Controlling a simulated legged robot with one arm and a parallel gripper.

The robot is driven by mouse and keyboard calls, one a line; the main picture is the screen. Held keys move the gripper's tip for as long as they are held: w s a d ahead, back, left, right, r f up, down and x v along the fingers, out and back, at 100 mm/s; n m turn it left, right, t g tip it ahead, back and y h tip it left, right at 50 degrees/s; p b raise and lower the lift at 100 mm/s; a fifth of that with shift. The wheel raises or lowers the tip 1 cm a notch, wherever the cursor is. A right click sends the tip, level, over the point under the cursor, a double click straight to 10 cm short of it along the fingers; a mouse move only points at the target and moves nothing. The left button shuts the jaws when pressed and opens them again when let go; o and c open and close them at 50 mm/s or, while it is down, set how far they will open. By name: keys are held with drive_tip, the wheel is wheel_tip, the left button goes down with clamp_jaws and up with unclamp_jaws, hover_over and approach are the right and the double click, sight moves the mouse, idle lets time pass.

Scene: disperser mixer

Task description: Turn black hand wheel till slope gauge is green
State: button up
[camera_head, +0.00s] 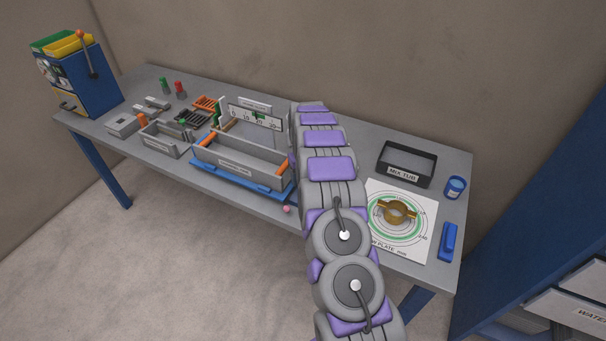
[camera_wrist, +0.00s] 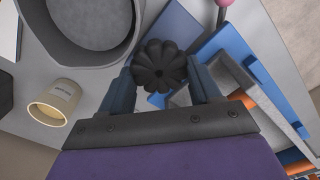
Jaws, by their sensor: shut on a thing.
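The black hand wheel (camera_wrist: 159,52), a lobed knob, shows in the wrist view between the two fingers of my gripper (camera_wrist: 160,72). My gripper is shut on it. In the head view my arm hides the wheel and my gripper. The slope gauge (camera_head: 245,117) is a white scale plate with numbers, standing behind a long grey trough (camera_head: 237,169) on a blue base (camera_head: 225,181). A small green mark shows on the scale. The finer reading is too small to tell.
A round grey vessel (camera_wrist: 75,38) and a beige labelled cup (camera_wrist: 55,101) are close left of my gripper. A pink ball (camera_head: 286,209) is at the table's front edge. A black tray (camera_head: 407,181) and a printed plate sheet (camera_head: 419,244) lie on the right.

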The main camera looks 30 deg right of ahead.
drive_tip(key=shift+w+r+m+p, duration=0.15)
drive_tip(key=shift+m+p, duration=0.2)
drive_tip(key=shift+m, duration=0.65)
drive_tip(key=shift+d, duration=0.1)
drive_tip(key=o, duration=1.1)
drive_tip(key=shift+c, duration=0.2)
wheel_tip(320, 180, up, 17)
drive_tip(key=p, duration=0.1)
